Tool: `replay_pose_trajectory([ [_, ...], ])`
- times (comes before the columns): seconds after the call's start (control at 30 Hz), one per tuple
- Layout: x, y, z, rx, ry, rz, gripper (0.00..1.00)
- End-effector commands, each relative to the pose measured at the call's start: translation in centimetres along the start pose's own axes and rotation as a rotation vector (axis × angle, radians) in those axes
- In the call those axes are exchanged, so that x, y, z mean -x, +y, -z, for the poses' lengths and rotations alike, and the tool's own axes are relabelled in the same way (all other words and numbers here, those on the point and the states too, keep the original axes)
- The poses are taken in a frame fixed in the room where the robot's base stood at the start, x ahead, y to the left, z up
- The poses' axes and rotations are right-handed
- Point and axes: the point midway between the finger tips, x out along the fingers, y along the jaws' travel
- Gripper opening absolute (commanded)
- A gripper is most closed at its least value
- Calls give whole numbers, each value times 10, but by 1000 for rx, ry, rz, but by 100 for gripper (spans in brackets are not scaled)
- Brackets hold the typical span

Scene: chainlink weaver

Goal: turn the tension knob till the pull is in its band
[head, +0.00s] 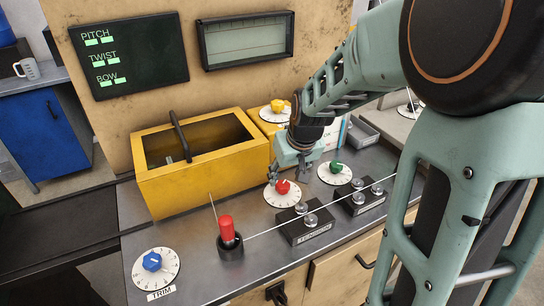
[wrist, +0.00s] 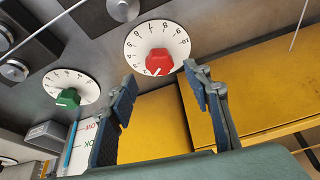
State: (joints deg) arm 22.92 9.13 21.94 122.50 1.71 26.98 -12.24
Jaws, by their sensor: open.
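A red knob (head: 282,187) sits on a white numbered dial (head: 283,199) on the steel bench. It also shows in the wrist view (wrist: 159,62), its pointer toward the low end of the scale. My gripper (head: 289,175) is open and empty just above the red knob. In the wrist view the knob appears beyond the gap between my fingertips (wrist: 161,80); I see no contact. A green knob (head: 336,168), a yellow knob (head: 277,106) and a blue knob (head: 152,261) marked TRIM have similar dials. I cannot read which is the tension knob. No pull reading is legible.
A yellow open-topped box (head: 194,189) with a black handle stands left of my gripper. A wire (head: 268,228) runs past a red-topped post (head: 227,230) and roller blocks (head: 306,231). A dark panel (head: 130,55) shows PITCH, TWIST and BOW with green bars.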

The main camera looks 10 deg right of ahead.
Motion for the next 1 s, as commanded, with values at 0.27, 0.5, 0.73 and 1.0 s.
replay_pose_trajectory([
  [0.27, -41, 0, 0, 0, -1, 1, 45],
  [0.5, -51, 0, 1, 0, 1, 0, 45],
  [0.73, -51, 0, 1, 0, 2, 0, 45],
  [1.0, -51, 0, 1, 0, 2, -1, 16],
])
